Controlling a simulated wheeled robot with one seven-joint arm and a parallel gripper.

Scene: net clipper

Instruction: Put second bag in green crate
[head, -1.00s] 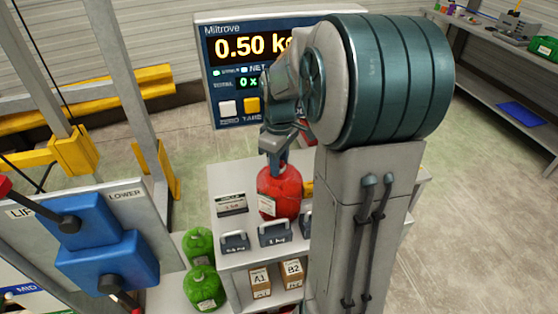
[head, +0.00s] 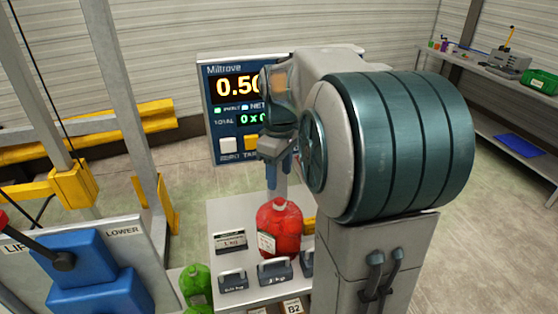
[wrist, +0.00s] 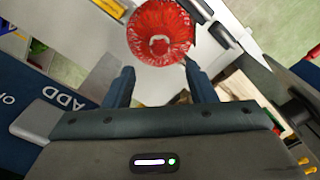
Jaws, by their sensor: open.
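A red rounded bag (head: 280,228) with a white label stands upright on the white table (head: 228,212). In the wrist view the red bag (wrist: 160,32) shows from above, past the fingertips. My gripper (head: 279,182) is open and empty, pointing down just above and behind the bag's top. Its two fingers are apart in the wrist view (wrist: 160,78). A green rounded bag (head: 196,288) is at the lower left beside the table, cut by the frame edge. A green container (head: 540,81) sits on the right bench; I cannot tell if it is the crate.
Grey labelled weights (head: 274,271) stand in front of the red bag. A display (head: 222,110) behind reads 0.50, partly hidden by my arm. Blue blocks (head: 88,272) and a metal frame (head: 107,100) are at left. Open floor (head: 480,220) lies at right.

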